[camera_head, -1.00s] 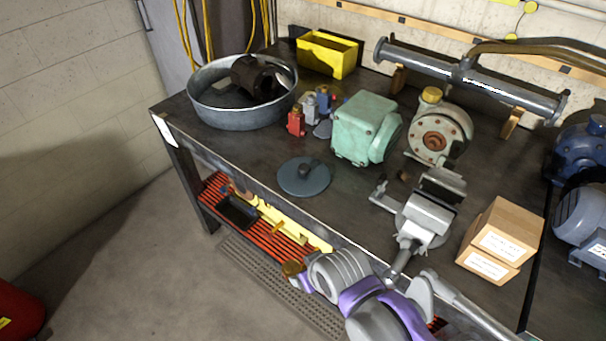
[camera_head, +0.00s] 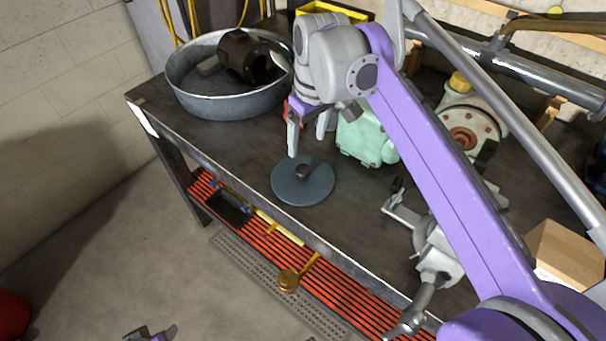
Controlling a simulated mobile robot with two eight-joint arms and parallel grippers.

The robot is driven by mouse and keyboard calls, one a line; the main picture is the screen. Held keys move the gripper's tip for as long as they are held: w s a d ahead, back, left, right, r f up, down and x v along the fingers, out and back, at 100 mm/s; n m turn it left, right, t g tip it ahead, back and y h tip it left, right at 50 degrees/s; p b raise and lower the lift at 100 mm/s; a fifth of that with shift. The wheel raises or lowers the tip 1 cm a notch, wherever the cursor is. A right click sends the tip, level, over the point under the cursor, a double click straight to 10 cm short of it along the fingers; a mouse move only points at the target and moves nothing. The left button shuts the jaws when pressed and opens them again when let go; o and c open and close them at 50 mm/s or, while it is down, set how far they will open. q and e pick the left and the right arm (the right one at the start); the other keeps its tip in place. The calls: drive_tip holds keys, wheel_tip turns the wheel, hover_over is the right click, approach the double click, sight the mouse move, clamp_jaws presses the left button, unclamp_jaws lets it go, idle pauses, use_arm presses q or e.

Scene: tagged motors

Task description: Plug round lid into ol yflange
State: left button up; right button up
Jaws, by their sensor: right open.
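The round lid (camera_head: 303,186), a flat grey-blue disc with a small dark knob, lies on the workbench near its front edge. A dark, oily-looking flanged pipe piece (camera_head: 237,55) sits in the round metal tub (camera_head: 222,104) at the back left; it looks like the oily flange. My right gripper (camera_head: 307,145) is open and empty, fingers pointing down, above and just behind the lid, apart from it. A small purple and dark part at the bottom edge looks like my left gripper (camera_head: 150,333); its fingers are mostly cut off.
A green motor housing (camera_head: 364,140) stands right behind the lid. A vise (camera_head: 432,245), a pale pump (camera_head: 470,130) and a cardboard box (camera_head: 566,256) are to the right. Small bottles are mostly hidden behind my gripper. Bench between tub and lid is clear.

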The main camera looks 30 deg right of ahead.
hover_over(303, 168)
drive_tip(key=s, duration=0.1)
drive_tip(key=shift+f+b, duration=0.4)
drive_tip(key=shift+f, duration=2.45)
drive_tip(key=f, duration=0.5)
drive_tip(key=shift+w+f+b, duration=0.1)
drive_tip(key=shift+w+b, duration=0.25)
drive_tip(key=shift+w, duration=0.05)
clamp_jaws()
